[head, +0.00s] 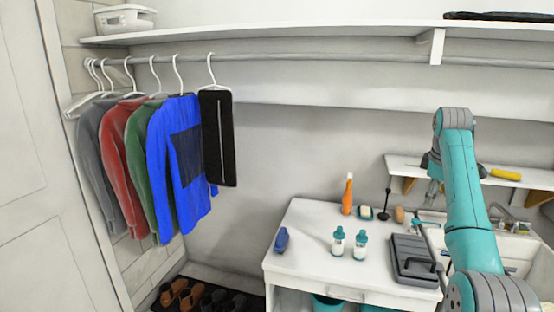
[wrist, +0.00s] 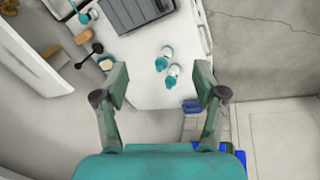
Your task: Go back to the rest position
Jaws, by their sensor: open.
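My gripper (wrist: 164,92) is open in the wrist view, with its two fingers wide apart and nothing between them but the view of the white counter below. In the head view my gripper (head: 433,190) is small and partly hidden behind my teal arm (head: 461,185). The arm rises at the right and bends over at its top joint. The gripper hangs in front of the small wall shelf, apart from the things on the counter.
The white counter (head: 310,215) holds two teal-capped bottles (head: 338,240), a blue object (head: 281,240), an orange bottle (head: 347,194) and a grey case (head: 414,258). A small shelf (head: 407,165) and sink (head: 520,252) lie at right. Clothes (head: 180,165) hang at left.

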